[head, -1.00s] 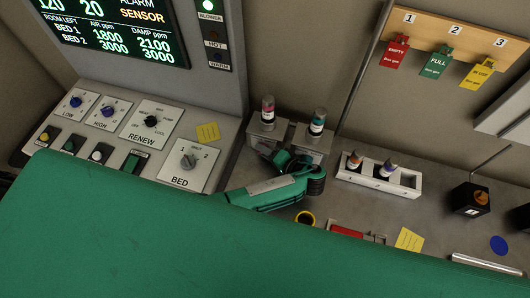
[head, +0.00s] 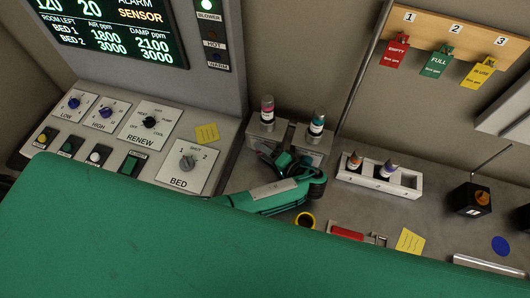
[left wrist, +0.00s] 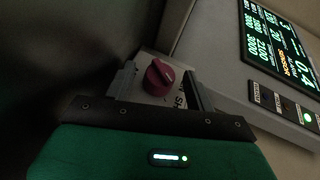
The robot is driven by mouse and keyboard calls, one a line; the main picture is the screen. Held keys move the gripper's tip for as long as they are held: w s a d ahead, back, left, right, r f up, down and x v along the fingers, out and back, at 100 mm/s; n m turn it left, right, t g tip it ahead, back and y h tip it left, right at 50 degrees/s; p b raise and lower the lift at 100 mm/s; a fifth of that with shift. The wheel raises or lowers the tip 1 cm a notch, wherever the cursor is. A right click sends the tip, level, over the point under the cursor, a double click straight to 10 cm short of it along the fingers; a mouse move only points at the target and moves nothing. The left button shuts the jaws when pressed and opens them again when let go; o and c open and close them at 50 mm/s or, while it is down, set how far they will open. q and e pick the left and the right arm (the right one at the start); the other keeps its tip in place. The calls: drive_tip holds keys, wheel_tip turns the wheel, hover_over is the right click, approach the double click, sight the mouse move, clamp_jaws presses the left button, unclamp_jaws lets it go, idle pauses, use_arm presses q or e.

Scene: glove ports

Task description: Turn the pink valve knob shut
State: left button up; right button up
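The pink valve knob (left wrist: 159,77) shows in the left wrist view on a pale plate with partly hidden lettering. The fingers of my left gripper stand on either side of it, with gaps to both, so the gripper is open and not gripping it. In the head view my left gripper (head: 268,151) is at the front of the grey box under the pink-labelled bottle (head: 267,109). The knob is mostly hidden there by the gripper. I cannot tell how far the fingertips reach past the knob. My right gripper is not in view.
A bottle with a teal label (head: 317,123) stands on the neighbouring box. A white rack (head: 409,181) with two small bottles is to the right. The control panel with a BED dial (head: 188,161) is to the left.

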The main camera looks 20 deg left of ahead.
use_arm(q)
drive_tip(key=shift+r, duration=0.1)
drive_tip(key=shift+r, duration=0.6)
drive_tip(key=o, duration=0.6)
drive_tip(key=r, duration=0.4)
drive_tip(key=w+r+b, duration=0.1)
drive_tip(key=r, duration=0.1)
drive_tip(key=shift+d+r, duration=0.2)
drive_tip(key=r, duration=0.2)
drive_tip(key=s+r, duration=0.1)
drive_tip(key=r, duration=0.1)
drive_tip(key=shift+b, duration=0.35)
drive_tip(key=c, duration=0.6)
wheel_tip(320, 180, up, 8)
drive_tip(key=b, duration=0.2)
drive_tip(key=shift+a+r, duration=0.15)
drive_tip(key=shift+a, duration=0.15)
